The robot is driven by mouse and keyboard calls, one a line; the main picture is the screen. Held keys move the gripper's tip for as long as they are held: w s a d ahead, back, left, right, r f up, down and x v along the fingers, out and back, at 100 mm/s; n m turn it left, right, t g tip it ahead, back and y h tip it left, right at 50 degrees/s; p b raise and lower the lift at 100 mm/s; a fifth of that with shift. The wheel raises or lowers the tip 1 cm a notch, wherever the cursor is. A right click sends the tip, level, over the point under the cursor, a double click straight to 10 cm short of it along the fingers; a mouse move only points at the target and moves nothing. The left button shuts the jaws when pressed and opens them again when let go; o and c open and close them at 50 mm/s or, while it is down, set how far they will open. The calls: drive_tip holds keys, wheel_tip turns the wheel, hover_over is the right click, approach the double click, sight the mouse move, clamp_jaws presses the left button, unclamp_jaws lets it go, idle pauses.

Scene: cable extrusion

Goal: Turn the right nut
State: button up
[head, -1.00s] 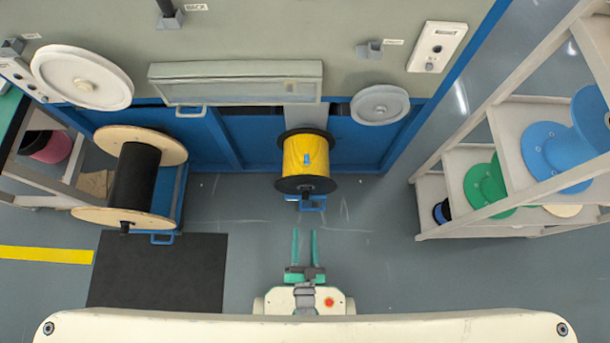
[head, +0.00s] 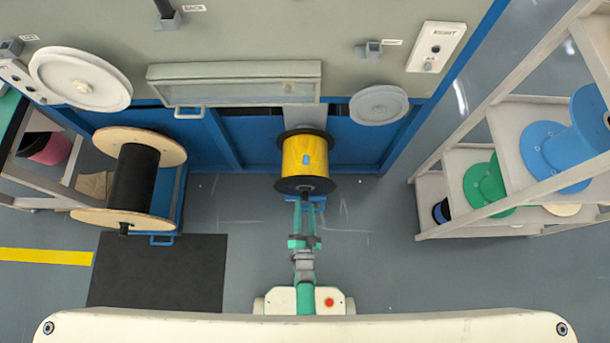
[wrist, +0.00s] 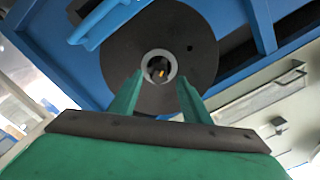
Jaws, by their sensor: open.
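The right spool (head: 305,163) carries yellow cable between black flanges. Its near black flange fills the middle of the wrist view (wrist: 205,50). At the flange's centre is a light grey ring (wrist: 169,57) around a dark core with a small yellow spot; I take this to be the right nut, though its shape is unclear. My gripper (head: 304,205) points at this near end of the spool. In the wrist view its two green fingers (wrist: 157,80) are open and apart, to either side below the ring, with nothing between them. Contact with the ring cannot be told.
A wooden-flanged spool (head: 173,150) of black cable stands on the left. A shelf rack (head: 425,200) with blue and green spools is on the right. The blue-and-grey machine (head: 235,45) rises behind. A dark mat (head: 160,285) lies on the floor, which is clear around my arm.

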sight(305, 201)
drive_tip(key=shift+w, duration=2.05)
drive_tip(key=c, duration=1)
drive_tip(key=shift+c, duration=0.2)
drive_tip(key=shift+n, duration=0.3)
